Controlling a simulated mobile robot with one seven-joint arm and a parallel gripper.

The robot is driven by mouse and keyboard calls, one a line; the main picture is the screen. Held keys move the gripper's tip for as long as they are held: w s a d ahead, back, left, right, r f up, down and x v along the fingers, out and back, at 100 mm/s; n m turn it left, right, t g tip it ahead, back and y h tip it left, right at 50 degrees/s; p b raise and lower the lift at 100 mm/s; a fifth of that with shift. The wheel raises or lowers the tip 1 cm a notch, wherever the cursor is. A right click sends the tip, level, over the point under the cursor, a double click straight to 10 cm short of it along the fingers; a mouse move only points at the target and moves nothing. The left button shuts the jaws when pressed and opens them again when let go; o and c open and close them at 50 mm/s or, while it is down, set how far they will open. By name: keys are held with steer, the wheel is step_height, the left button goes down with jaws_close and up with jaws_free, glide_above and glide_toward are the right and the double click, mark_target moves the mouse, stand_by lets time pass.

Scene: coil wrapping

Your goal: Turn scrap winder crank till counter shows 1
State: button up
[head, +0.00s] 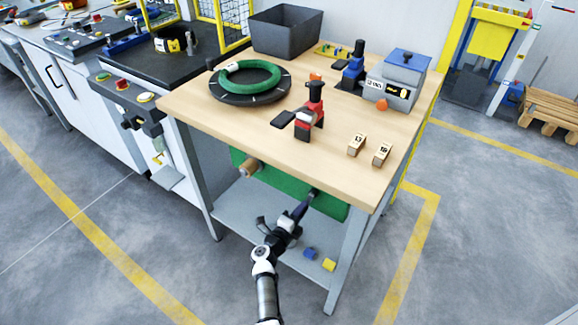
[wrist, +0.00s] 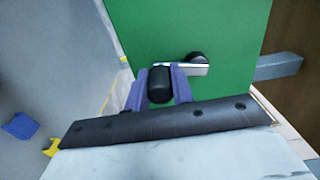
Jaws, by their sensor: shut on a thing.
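The scrap winder's green panel (head: 331,206) hangs under the front of the wooden workbench (head: 215,128); it fills much of the wrist view (wrist: 210,25). In the wrist view the crank has a black hub (wrist: 198,59), a short metal arm (wrist: 190,69) and a black knob (wrist: 158,80). The knob lies to the left of the hub and slightly lower. My gripper (wrist: 158,92) is shut on the knob, one purple finger on each side. In the head view my gripper (head: 306,205) reaches the panel's right part, and the crank is hidden there. I cannot make out a counter.
A wooden roll end (head: 250,167) sticks out at the panel's left. The bench leg (head: 345,255) stands right of my arm. Open floor lies in front.

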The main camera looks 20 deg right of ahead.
steer(key=o, duration=0.6)
steer(key=shift+c, duration=0.2)
steer(key=shift+a, duration=0.1)
steer(key=p+v, duration=0.3)
steer(key=v, duration=0.5)
steer(key=shift+s+a, duration=0.3)
